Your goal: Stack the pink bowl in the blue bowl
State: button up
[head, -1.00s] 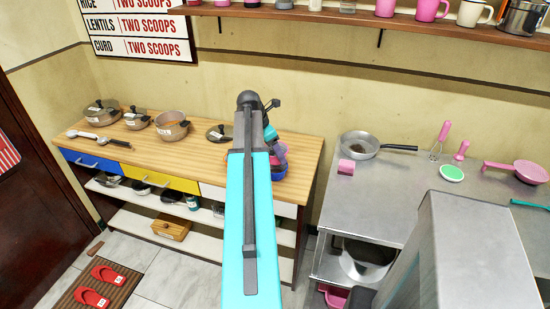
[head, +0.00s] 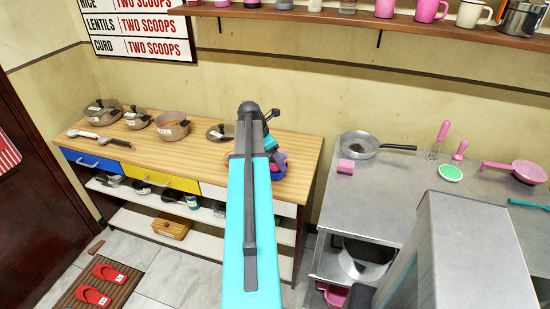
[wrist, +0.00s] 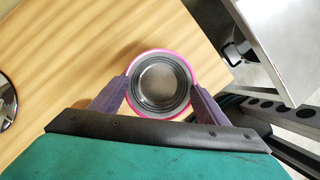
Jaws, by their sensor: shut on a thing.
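The pink bowl (wrist: 160,85) shows from above in the wrist view, with a pink rim and a grey ringed inside. My gripper (wrist: 161,90) has a purple finger on each side of it and is shut on it. In the head view my gripper (head: 274,157) is at the right end of the wooden counter, mostly behind my arm. A little of the blue bowl (head: 281,173) shows there, low beside the gripper. The wrist view does not show the blue bowl, and I cannot tell whether the bowls touch.
The metal table (head: 385,185) on the right holds a pan (head: 360,145) and a pink sponge (head: 346,166). A wall shelf (head: 400,22) hangs above.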

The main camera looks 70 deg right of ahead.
jog(key=shift+a+f, duration=0.15)
jog(key=shift+f, duration=0.5)
jog(key=o, duration=1.1)
jog(key=shift+f, duration=0.1)
jog(key=shift+o, duration=0.2)
jog(key=shift+f, duration=0.1)
jog(key=shift+r, duration=0.95)
jog(key=b+v, duration=0.1)
jog(key=v, duration=1)
jog(key=shift+r+b, duration=0.35)
jog(key=shift+b, duration=0.05)
jog(key=shift+w, duration=0.1)
